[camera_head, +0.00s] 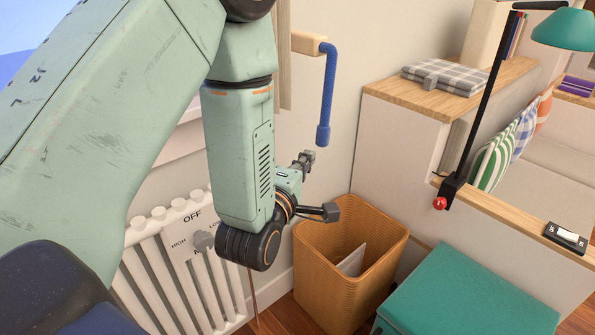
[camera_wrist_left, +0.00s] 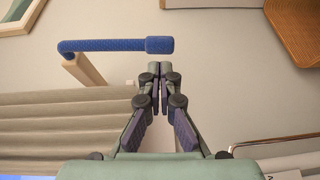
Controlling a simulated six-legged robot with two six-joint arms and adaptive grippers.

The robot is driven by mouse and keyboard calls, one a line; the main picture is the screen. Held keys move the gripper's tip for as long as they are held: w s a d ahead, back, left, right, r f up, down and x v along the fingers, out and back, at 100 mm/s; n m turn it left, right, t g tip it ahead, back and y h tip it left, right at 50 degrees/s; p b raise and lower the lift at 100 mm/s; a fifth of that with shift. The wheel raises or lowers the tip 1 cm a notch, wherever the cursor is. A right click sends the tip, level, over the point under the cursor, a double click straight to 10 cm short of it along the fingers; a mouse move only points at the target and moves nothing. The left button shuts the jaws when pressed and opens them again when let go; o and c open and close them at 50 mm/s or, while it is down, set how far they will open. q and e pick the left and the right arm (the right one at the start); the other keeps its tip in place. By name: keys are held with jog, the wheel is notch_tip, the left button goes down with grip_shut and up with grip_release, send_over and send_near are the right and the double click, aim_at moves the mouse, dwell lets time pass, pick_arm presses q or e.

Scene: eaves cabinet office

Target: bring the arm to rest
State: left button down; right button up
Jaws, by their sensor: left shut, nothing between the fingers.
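My left arm, pale green and scuffed, comes in from the left in the head view and bends down in front of the wall. My left gripper (camera_head: 306,160) is small there, below the blue handle and above the wicker basket. In the left wrist view the gripper (camera_wrist_left: 160,70) has its two dark fingertips together, with nothing between them. The tips appear just under the end of the blue handle (camera_wrist_left: 120,45) in that picture; I cannot tell the distance. My right gripper is not in view.
The blue crank handle (camera_head: 327,95) juts from the wall on a wooden peg. A white radiator (camera_head: 165,260) stands behind my arm. An orange wicker basket (camera_head: 345,285) holds a paper. A teal-topped box (camera_head: 470,295), a low cabinet (camera_head: 400,105) and a lamp (camera_head: 482,110) stand right.

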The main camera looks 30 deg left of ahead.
pick_arm(q)
jog(key=shift+s+d, duration=0.15)
jog(key=shift+s, duration=0.95)
jog(key=shift+s+d, duration=0.15)
jog(key=shift+s, duration=0.95)
jog(key=s+f+m+g+h, duration=0.1)
jog(key=s+f+m+g, duration=0.15)
jog(key=f+m, duration=0.2)
jog(key=s+d+f+m+g, duration=0.1)
jog(key=s+f+m+g, duration=0.1)
jog(key=f+m+g, duration=0.3)
jog(key=s+f+m+g+h, duration=0.1)
jog(key=s+f+m, duration=0.15)
jog(key=f, duration=0.35)
jog(key=s+d+f+m+g+p, duration=0.1)
jog(key=s+f+m+g, duration=0.2)
jog(key=s+f, duration=0.3)
jog(key=s+f+m+g, duration=0.4)
jog(key=s+f+g, duration=0.2)
jog(key=s, duration=0.9)
jog(key=shift+s+d+f+p, duration=0.35)
jog(key=shift+s+d+f, duration=0.05)
jog(key=shift+f, duration=0.3)
jog(key=shift+a, duration=0.1)
